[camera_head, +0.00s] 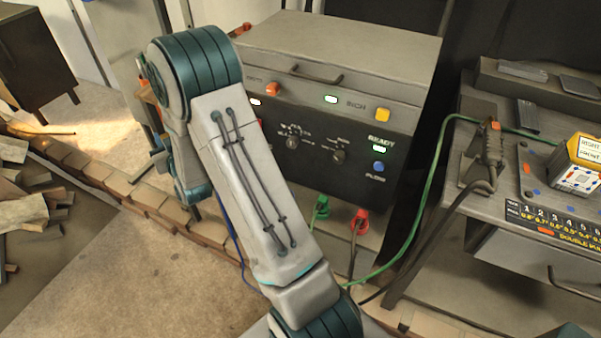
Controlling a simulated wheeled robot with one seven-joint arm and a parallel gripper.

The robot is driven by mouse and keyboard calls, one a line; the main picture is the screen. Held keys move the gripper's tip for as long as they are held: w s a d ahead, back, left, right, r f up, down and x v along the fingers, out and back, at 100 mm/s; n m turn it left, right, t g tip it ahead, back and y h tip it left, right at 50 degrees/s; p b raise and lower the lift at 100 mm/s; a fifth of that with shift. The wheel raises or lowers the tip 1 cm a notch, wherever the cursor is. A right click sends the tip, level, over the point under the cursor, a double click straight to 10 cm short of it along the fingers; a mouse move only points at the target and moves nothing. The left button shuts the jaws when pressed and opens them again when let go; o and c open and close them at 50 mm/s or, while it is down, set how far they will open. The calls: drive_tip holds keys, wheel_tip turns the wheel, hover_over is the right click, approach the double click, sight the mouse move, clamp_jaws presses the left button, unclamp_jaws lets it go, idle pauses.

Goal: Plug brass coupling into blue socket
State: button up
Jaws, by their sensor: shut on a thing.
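My arm rises from the bottom of the view to an elbow at the upper left, then bends down behind its own upper link. My gripper is not visible; the arm covers that area. No brass coupling shows. I cannot pick out a blue socket; the left part of the machine's (345,130) front is hidden by my arm. A blue cable (236,245) comes out from behind the arm and runs down to the floor; what it ends in is hidden. A green plug (321,207) and a red plug (360,219) sit low at the machine's front.
The machine's front has an orange button (272,89), a yellow button (382,115) and a blue button (378,167). A green cable (432,190) runs to the workbench (450,260) at the right. A brick edging (150,197) crosses the floor. Wood planks (25,210) lie at the left.

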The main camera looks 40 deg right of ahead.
drive_tip(key=s+d+f+m+g+h+b, duration=0.4)
drive_tip(key=d+f+m+h+b, duration=0.5)
drive_tip(key=d+f, duration=0.5)
drive_tip(key=s+d+f+m+g+h+b, duration=0.3)
drive_tip(key=s+d+g+b, duration=0.1)
drive_tip(key=s+d+g, duration=0.25)
drive_tip(key=s+d+f+m+g+h+b, duration=0.2)
drive_tip(key=s+d+m+g+h+b, duration=0.15)
drive_tip(key=s+d+g, duration=0.3)
drive_tip(key=shift+t, duration=0.4)
drive_tip(key=f+b, duration=0.4)
drive_tip(key=f, duration=0.1)
drive_tip(key=shift+d+f, duration=0.15)
drive_tip(key=shift+d, duration=0.05)
drive_tip(key=shift+s+f+b, duration=0.1)
drive_tip(key=shift+f+b, duration=0.15)
drive_tip(key=shift+b, duration=0.05)
clamp_jaws()
drive_tip(key=shift+a+f, duration=0.1)
drive_tip(key=shift+a+f, duration=0.1)
drive_tip(key=shift+a, duration=0.05)
drive_tip(key=shift+r, duration=0.25)
